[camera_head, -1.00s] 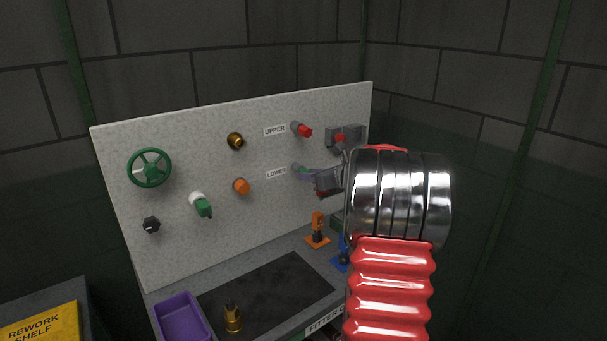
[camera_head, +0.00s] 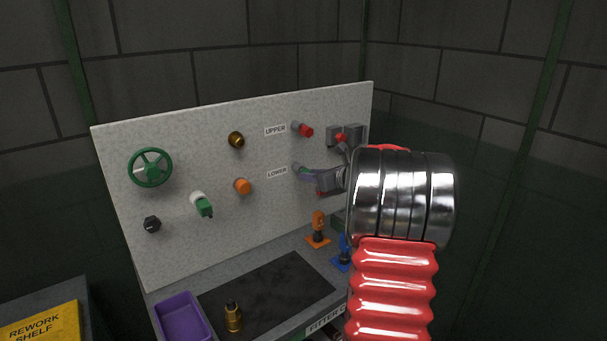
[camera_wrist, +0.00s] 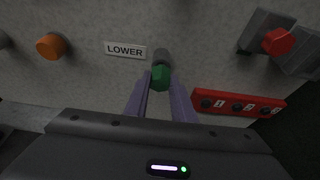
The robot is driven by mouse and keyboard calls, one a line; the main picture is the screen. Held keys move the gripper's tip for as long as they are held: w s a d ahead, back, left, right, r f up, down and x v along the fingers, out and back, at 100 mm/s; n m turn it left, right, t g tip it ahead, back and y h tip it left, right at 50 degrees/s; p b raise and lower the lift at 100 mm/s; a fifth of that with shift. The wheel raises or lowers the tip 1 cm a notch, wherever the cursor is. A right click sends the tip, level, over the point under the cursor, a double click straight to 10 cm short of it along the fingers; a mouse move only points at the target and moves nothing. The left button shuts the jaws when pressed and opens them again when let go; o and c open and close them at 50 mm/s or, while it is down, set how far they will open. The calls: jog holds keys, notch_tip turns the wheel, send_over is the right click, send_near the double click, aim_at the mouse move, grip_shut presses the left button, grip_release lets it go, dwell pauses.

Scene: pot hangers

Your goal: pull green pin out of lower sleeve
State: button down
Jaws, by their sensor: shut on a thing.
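The green pin (camera_wrist: 160,77) is at the lower grey sleeve (camera_wrist: 161,56) on the panel, beside the LOWER label (camera_wrist: 125,50). My gripper (camera_wrist: 161,86) is shut on the green pin, with a purple finger on each side of it. The pin's head shows between the fingertips, close in front of the sleeve. I cannot tell how deep the pin sits in the sleeve. In the head view, the fingers of my gripper (camera_head: 309,174) reach the lower sleeve (camera_head: 297,168) from the right and mostly hide the pin.
The upper sleeve holds a red pin (camera_head: 306,130). A green wheel (camera_head: 150,167), orange knob (camera_head: 242,186) and brass fitting (camera_head: 236,140) are on the panel. A red numbered strip (camera_wrist: 238,103) is right of the pin. A purple tray (camera_head: 182,317) and brass piece (camera_head: 233,317) are below.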

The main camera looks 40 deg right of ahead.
jog(key=shift+s, duration=0.65)
dwell(0.8)
jog(key=shift+s+a, duration=0.15)
jog(key=shift+s, duration=0.55)
jog(key=shift+s+a, duration=0.1)
jog(key=shift+s, duration=0.55)
jog(key=shift+s, duration=0.35)
jog(key=shift+s, duration=0.4)
